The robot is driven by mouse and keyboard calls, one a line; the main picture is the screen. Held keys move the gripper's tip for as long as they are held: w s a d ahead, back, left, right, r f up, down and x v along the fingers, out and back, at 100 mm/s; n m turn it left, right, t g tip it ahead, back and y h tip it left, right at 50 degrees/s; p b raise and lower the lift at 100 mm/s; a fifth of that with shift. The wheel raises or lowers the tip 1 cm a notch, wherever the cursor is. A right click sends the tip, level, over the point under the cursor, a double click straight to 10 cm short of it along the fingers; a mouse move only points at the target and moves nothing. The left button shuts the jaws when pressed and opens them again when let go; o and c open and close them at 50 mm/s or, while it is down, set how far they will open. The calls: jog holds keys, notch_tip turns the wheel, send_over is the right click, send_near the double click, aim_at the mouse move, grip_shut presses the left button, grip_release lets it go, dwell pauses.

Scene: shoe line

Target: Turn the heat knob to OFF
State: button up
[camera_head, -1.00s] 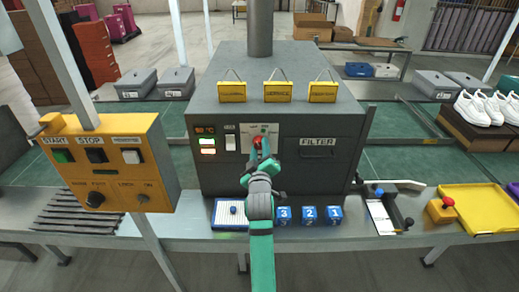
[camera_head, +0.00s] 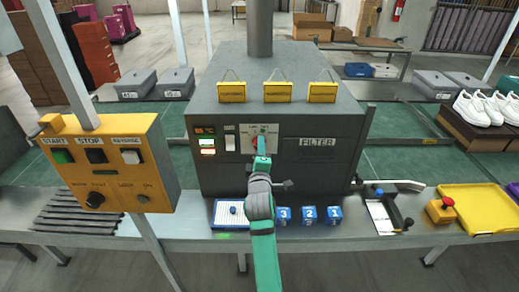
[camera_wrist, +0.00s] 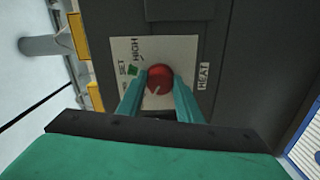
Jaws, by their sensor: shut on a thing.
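The heat knob is red and round with a white pointer line, on a pale plate on the front of the grey machine (camera_head: 345,185). In the wrist view the knob (camera_wrist: 160,76) sits between the two green fingers of my gripper (camera_wrist: 158,96), which are closed on its sides. The pointer slants towards the lower left of that view. The words HIGH, SET and HEAT show around it; I cannot make out an OFF mark. In the head view my gripper (camera_head: 261,160) reaches the plate from the front and covers most of the knob.
Indicator lights (camera_head: 207,146) and a white switch are left of the plate, and a FILTER panel (camera_head: 318,148) right of it. Blue numbered blocks (camera_head: 309,215) stand on the bench below my arm. A yellow START/STOP box (camera_head: 108,165) stands at left.

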jog(key=shift+f, duration=0.1)
dwell(0.3)
jog(key=o, duration=1)
jog(key=shift+o, duration=0.2)
jog(key=s, duration=1)
jog(key=shift+s, duration=0.4)
